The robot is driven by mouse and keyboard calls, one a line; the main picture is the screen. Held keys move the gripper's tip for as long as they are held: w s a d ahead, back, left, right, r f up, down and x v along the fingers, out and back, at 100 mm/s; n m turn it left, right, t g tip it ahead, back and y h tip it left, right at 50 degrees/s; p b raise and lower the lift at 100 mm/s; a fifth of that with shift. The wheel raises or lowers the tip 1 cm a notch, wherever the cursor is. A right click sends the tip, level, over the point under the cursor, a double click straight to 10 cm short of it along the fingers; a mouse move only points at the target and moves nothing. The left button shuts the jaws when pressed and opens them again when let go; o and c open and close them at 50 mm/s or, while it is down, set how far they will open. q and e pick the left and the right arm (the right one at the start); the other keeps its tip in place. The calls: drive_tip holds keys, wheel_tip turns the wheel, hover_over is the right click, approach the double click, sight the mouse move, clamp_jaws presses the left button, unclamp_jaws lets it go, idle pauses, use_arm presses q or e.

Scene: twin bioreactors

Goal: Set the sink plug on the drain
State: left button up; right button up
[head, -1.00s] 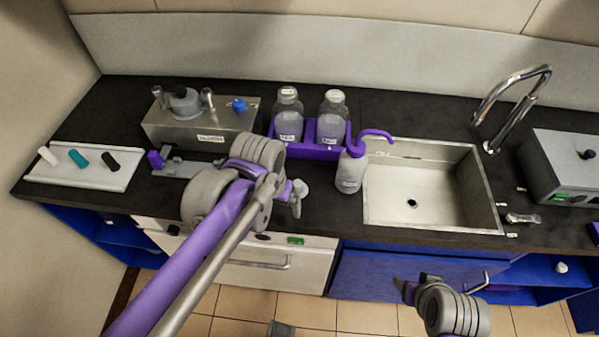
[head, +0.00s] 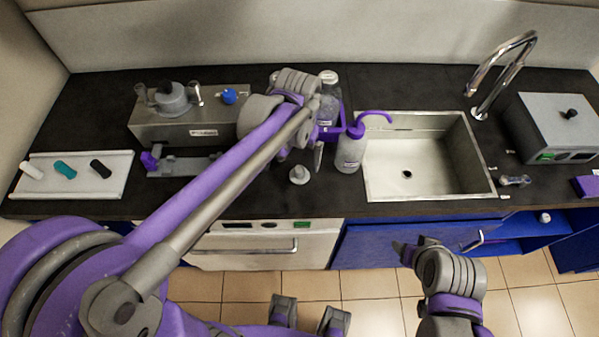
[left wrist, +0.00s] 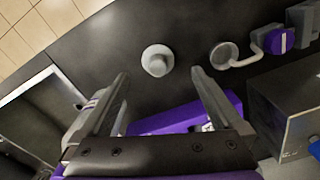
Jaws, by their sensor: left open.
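The sink plug (head: 299,174) is a small pale grey disc with a raised knob. It sits on the dark counter left of the sink, and shows beyond the fingertips in the left wrist view (left wrist: 157,60). My left gripper (head: 312,158) is over the counter close to the plug. Its two fingers are spread and empty in the left wrist view (left wrist: 160,76). The drain (head: 407,174) is a dark hole in the floor of the steel sink (head: 388,189), with nothing on it. My right gripper (head: 403,250) hangs in front of the blue cabinet; its jaws are unclear.
A wash bottle (head: 350,152) with a purple spout stands between plug and sink. A purple rack (head: 333,134) with bottles is behind my left gripper, partly hidden. The faucet (head: 490,88) rises behind the sink. A steel bath (head: 190,124) and a white tray (head: 75,188) are further left.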

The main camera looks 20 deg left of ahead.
sight(300, 168)
use_arm(q)
wheel_tip(300, 168, down, 5)
drive_tip(key=shift+w+d+f, duration=0.1)
drive_tip(key=shift+w+d, duration=0.05)
drive_tip(key=c, duration=1.4)
